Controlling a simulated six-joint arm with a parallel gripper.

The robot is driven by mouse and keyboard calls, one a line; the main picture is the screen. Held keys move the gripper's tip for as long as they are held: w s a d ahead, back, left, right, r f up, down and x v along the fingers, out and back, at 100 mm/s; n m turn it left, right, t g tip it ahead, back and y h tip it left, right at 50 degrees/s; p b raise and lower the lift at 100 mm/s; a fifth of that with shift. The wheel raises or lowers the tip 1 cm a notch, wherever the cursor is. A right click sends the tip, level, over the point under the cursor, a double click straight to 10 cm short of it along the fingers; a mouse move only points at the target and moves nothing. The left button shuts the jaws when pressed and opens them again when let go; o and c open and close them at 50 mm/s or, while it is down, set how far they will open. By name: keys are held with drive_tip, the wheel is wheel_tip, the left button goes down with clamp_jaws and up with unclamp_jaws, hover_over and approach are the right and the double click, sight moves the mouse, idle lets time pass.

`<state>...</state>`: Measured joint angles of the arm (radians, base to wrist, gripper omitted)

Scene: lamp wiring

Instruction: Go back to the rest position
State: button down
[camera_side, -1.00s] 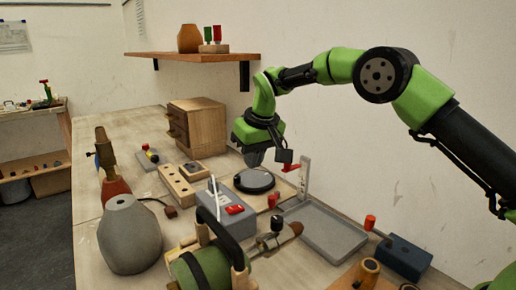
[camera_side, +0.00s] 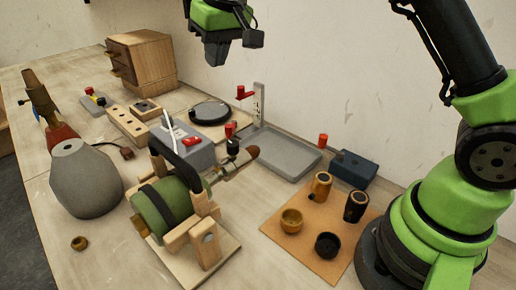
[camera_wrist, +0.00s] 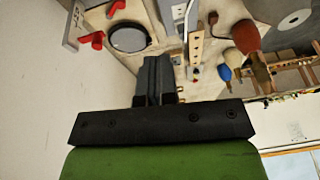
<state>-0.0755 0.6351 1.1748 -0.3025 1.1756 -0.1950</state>
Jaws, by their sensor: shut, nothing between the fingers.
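My gripper (camera_side: 217,52) shows at the top of the side view, partly cut off by the frame edge. It hangs above the bench, in front of the white wall, with its fingers pointing down. In the wrist view its dark fingers (camera_wrist: 155,78) are together and hold nothing. Below it on the bench are a grey box with a red switch (camera_side: 188,142) and a round black disc (camera_side: 211,112). None of these touches the gripper.
A wooden drawer cabinet (camera_side: 142,60) stands at the back left. A grey vase (camera_side: 85,180), a green cylinder on a wooden stand (camera_side: 165,208), a grey tray (camera_side: 283,152) and a brown board with cups (camera_side: 275,235) fill the bench. The air around my gripper is clear.

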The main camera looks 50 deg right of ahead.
drive_tip(key=s+r+m+t+y, duration=0.1)
drive_tip(key=s+r, duration=0.3)
drive_tip(key=s, duration=0.4)
drive_tip(key=s+r+m+t, duration=0.1)
drive_tip(key=s+r, duration=0.4)
drive_tip(key=s, duration=0.3)
drive_tip(key=s+f+m+t, duration=0.1)
drive_tip(key=s+f, duration=0.3)
drive_tip(key=s, duration=0.8)
drive_tip(key=shift+s+d+y, duration=0.25)
drive_tip(key=shift+d+y, duration=0.05)
drive_tip(key=shift+d, duration=0.1)
drive_tip(key=c, duration=1.8)
unclamp_jaws()
drive_tip(key=shift+c, duration=0.2)
